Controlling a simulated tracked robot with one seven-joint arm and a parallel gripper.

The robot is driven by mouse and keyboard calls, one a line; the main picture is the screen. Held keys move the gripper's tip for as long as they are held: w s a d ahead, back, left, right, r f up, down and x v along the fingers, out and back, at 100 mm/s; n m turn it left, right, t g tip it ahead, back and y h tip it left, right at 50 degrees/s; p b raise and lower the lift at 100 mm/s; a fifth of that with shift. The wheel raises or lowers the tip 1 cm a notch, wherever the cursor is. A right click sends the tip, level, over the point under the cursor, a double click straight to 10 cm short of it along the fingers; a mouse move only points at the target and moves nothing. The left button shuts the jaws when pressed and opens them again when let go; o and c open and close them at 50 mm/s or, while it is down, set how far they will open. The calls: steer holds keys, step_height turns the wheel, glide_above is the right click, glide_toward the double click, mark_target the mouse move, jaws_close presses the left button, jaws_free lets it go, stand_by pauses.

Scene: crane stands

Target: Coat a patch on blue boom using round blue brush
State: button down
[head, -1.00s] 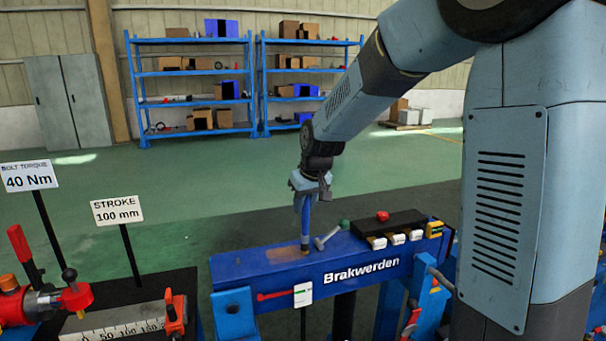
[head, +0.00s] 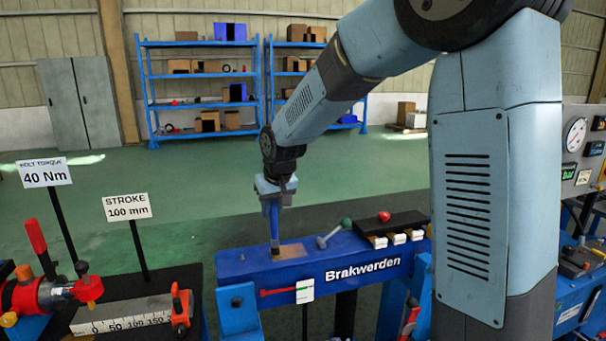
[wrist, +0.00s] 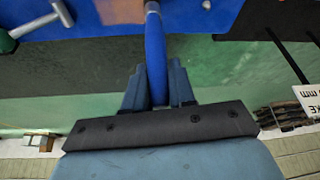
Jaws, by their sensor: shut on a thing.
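My gripper (head: 274,197) is shut on the round blue brush (head: 274,222), which points down, nearly upright. The brush tip is at or just above the boom top, at the patch's left edge; I cannot tell if it touches. In the wrist view the blue handle (wrist: 155,55) runs between my gripper's fingers (wrist: 158,90).
Sign posts and a red clamp rig (head: 60,292) stand left.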

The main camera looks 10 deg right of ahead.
step_height(320, 180, up, 8)
steer(key=shift+a, duration=0.25)
stand_by(0.5)
stand_by(1.0)
steer(key=shift+s, duration=0.1)
